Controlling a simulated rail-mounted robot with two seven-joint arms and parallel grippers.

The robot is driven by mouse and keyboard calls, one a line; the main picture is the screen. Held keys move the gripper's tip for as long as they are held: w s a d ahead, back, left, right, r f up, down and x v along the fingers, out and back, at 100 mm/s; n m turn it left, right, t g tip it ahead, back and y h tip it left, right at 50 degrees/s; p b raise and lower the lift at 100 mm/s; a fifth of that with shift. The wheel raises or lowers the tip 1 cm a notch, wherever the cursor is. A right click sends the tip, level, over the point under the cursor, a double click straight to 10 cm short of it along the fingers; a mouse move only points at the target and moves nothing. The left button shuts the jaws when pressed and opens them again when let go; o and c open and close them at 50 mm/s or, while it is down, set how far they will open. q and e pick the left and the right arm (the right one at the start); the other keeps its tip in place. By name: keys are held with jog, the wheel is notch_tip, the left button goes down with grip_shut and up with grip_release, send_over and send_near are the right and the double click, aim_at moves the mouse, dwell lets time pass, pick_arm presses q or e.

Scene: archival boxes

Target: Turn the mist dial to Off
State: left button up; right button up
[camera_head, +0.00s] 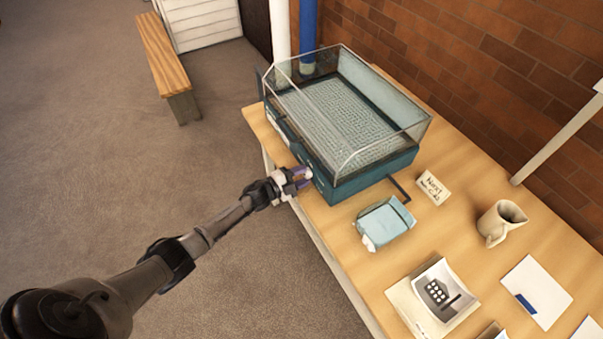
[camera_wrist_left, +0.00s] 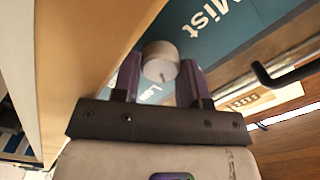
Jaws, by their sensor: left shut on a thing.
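The mist dial is a round pale knob (camera_wrist_left: 160,62) on the front of a teal box with a clear glass cover (camera_head: 345,120). In the left wrist view the word "Mist" is printed on the teal panel (camera_wrist_left: 225,45) beside the dial, and a partly hidden label starting with "L" is near it. A small dark mark shows on the dial's face, toward the gripper. My left gripper (camera_head: 302,178) is at the box's front face, its purple fingers on either side of the dial (camera_wrist_left: 160,80) and shut on it. My right gripper is not in view.
The box stands on a wooden table (camera_head: 345,265) against a brick wall. A dark handle (camera_head: 400,189) sticks out at the box's right end.

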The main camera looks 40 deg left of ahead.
pick_arm(q)
jog(key=n+p, duration=0.1)
jog(key=n, duration=0.2)
jog(key=shift+r+n, duration=0.1)
jog(key=shift+n, duration=0.2)
jog(key=shift+n+p, duration=0.4)
jog(key=shift+n, duration=1.2)
jog(key=o, duration=0.9)
jog(key=shift+o, duration=0.2)
jog(key=p+v, duration=0.1)
jog(key=v, duration=1.2)
jog(key=shift+s+p, duration=0.3)
jog(key=shift+s, duration=0.1)
jog(key=shift+a, duration=0.2)
